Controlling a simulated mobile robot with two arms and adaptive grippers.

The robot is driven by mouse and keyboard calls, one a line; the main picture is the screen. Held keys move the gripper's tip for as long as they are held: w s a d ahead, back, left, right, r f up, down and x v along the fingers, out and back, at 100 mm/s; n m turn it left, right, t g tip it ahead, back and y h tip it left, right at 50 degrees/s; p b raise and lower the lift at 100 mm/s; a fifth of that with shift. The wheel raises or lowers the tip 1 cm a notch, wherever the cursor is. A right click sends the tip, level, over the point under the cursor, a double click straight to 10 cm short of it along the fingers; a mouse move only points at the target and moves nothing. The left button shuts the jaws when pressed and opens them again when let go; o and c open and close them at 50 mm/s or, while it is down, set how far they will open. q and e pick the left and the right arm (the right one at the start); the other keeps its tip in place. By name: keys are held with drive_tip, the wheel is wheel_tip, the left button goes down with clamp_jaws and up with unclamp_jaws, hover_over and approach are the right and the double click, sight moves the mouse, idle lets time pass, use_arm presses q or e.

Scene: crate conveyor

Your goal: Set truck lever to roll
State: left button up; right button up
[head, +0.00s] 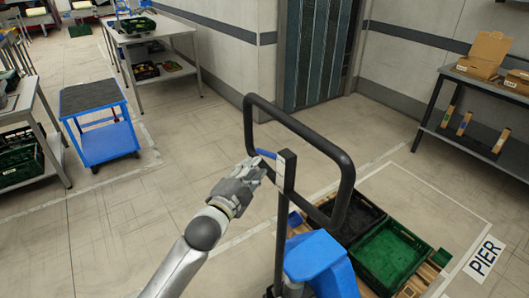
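A pallet truck stands in front of me, with a black loop handle (345,170), a dark upright shaft (281,235) and a blue body (318,258). A small blue lever (266,154) sticks out to the left near the top of the shaft, beside a pale marked plate (286,168). My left gripper (260,170) is just below and left of the lever, close to the plate. I cannot tell whether it touches either one, and its finger opening is too small to judge. My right gripper is out of view.
A blue cart (108,145) stands at the left. The floor between is clear.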

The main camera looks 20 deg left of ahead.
sight(266, 153)
use_arm(q)
drive_tip(key=w, duration=0.2)
drive_tip(key=w+p, duration=0.1)
drive_tip(key=w, duration=0.2)
drive_tip(key=w+d, duration=0.1)
drive_tip(key=w, duration=0.2)
drive_tip(key=shift+d, duration=0.1)
clamp_jaws()
